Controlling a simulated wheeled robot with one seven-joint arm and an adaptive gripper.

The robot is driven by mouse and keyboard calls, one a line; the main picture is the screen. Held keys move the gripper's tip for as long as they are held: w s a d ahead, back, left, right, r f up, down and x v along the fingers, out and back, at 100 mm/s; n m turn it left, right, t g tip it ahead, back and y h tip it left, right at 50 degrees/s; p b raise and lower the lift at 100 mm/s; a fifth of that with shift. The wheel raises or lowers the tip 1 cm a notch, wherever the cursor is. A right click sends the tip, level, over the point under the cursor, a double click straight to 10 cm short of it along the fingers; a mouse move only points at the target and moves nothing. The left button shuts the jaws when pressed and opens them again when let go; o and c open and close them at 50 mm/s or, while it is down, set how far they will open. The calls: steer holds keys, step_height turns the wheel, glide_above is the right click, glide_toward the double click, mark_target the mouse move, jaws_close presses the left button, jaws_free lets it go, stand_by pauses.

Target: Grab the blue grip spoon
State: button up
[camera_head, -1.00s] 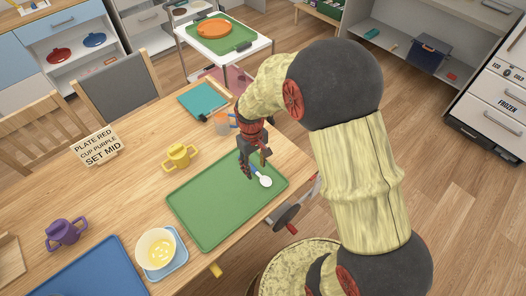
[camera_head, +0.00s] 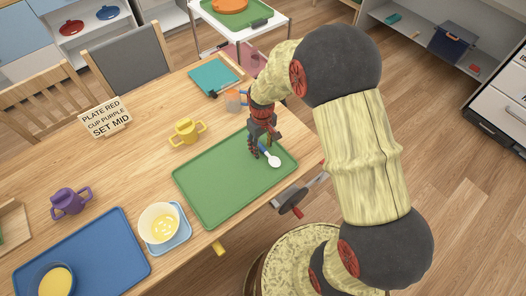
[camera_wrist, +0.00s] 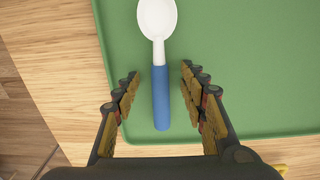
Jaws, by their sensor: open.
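The spoon has a white bowl (camera_wrist: 157,17) and a blue grip (camera_wrist: 160,98). It lies on the green tray (camera_head: 222,190), near the tray's far right corner. In the head view its white bowl (camera_head: 274,161) shows beside my gripper (camera_head: 261,148), and part of the blue grip is hidden. In the wrist view my gripper (camera_wrist: 160,92) is open, with one finger on each side of the blue grip. Gaps show between the fingers and the grip, so they are apart from it.
A yellow two-handled cup (camera_head: 186,131) stands behind the green tray. A purple cup (camera_head: 70,202), a bowl on a small blue tray (camera_head: 165,227) and a large blue tray (camera_head: 110,250) are to the left. An orange cup (camera_head: 235,100) stands close behind my gripper. A crank (camera_head: 291,199) sits at the table edge.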

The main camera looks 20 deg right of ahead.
steer(key=c, duration=0.3)
jaws_close()
stand_by(0.4)
